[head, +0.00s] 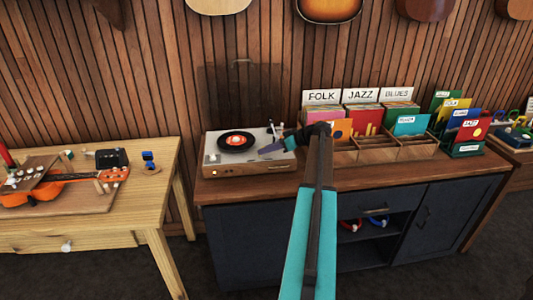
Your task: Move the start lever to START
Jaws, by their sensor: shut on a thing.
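A record player (225,169) with a wooden front and pale top stands at the left end of the dark cabinet. A black record with an orange-red label (236,141) lies on its platter. My gripper (266,149) reaches in from the right, low over the front right part of the player's top. It is shut on the start lever, which my fingers hide. The lever's exact position and any START marking cannot be made out. The tonearm (271,130) shows just behind my gripper.
Wooden record bins with FOLK (321,96), JAZZ and BLUES signs stand right of the player, close behind my arm. The player's clear lid (240,90) stands open behind it. A wooden workbench (150,195) with an orange ukulele (75,185) is at the left.

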